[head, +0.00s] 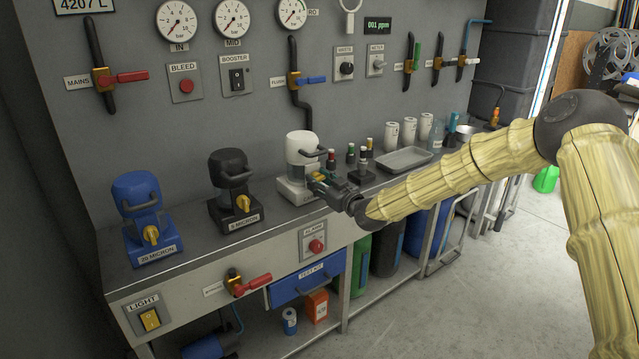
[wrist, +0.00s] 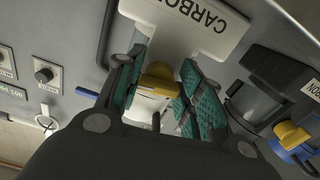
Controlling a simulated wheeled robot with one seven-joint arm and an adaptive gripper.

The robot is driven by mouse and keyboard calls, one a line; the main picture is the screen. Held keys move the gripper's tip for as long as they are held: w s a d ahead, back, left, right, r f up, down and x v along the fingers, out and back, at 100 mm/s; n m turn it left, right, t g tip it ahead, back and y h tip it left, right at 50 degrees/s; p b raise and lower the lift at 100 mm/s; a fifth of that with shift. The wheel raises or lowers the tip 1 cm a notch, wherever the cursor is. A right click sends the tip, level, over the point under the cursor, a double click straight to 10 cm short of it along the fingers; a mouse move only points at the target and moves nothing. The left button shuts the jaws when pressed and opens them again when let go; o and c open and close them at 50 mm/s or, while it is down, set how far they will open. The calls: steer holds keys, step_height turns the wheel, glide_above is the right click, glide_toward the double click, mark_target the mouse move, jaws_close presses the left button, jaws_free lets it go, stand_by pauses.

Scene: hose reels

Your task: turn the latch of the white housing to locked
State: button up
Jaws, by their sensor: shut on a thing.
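My gripper is shut on the latch. In the head view my gripper (head: 322,182) reaches in from the right at the housing's front and covers most of the latch. I cannot tell the latch's exact turn angle.
The black housing (head: 232,175) and blue housing (head: 137,205) stand to the left, each with a yellow latch. Small bottles (head: 351,153) and a metal tray (head: 403,160) sit close on the right. The alarm button (head: 316,246) is on the bench front below.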

steer(key=n+b, duration=0.1)
steer(key=n, duration=0.3)
steer(key=shift+f+b, duration=0.1)
steer(key=shift+b, duration=0.2)
steer(key=n+b, duration=0.2)
steer(key=n, duration=0.2)
steer(key=n+b, duration=0.2)
steer(key=n, duration=0.1)
steer(key=shift+n, duration=0.3)
steer(key=shift+d+r+n+b, duration=0.1)
steer(key=shift+r+n+b, duration=0.1)
steer(key=shift+n+b, duration=1.75)
steer(key=shift+n+p, duration=0.3)
steer(key=shift+n, duration=0.25)
steer(key=o, duration=1)
steer(key=shift+d, duration=0.1)
steer(key=v, duration=1.1)
steer(key=shift+s+d, duration=0.2)
steer(key=shift+s, duration=0.15)
